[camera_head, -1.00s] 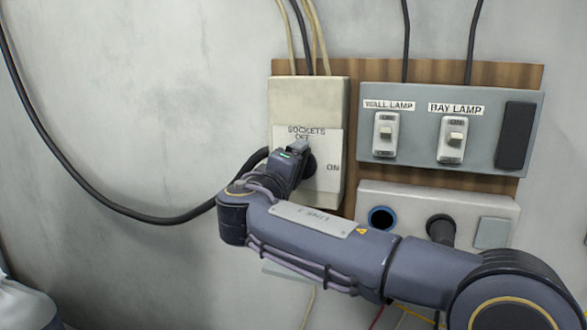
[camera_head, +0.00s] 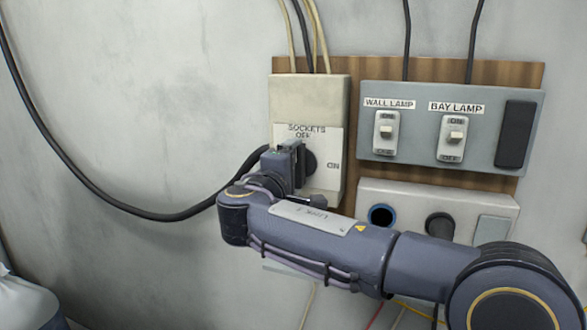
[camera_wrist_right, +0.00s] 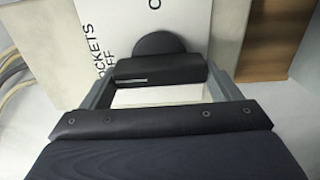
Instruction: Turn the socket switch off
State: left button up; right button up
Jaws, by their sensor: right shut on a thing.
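The socket switch is a beige box (camera_head: 310,100) on the wall with a white plate lettered SOCKETS, OFF at the top and ON at the right. Its dark round knob (camera_head: 311,162) sits on the plate, partly hidden by my gripper. My right gripper (camera_head: 298,163) is at the knob from the left, shut on it. In the right wrist view the knob (camera_wrist_right: 160,43) shows as a dark disc just beyond the finger pads (camera_wrist_right: 160,70). Which way the knob's handle points is hidden. My left gripper is not in view.
To the right is a grey panel (camera_head: 420,98) with the WALL LAMP switch (camera_head: 386,133) and BAY LAMP switch (camera_head: 453,138). Below it is a socket box (camera_head: 405,198) with a black plug (camera_head: 440,226). A black cable (camera_head: 110,205) hangs at the left.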

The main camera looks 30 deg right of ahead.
jog(key=shift+f, duration=0.1)
jog(key=o, duration=0.9)
jog(key=shift+c, duration=0.2)
jog(key=b+v, duration=0.1)
jog(key=v, duration=0.7)
jog(key=shift+d, duration=0.1)
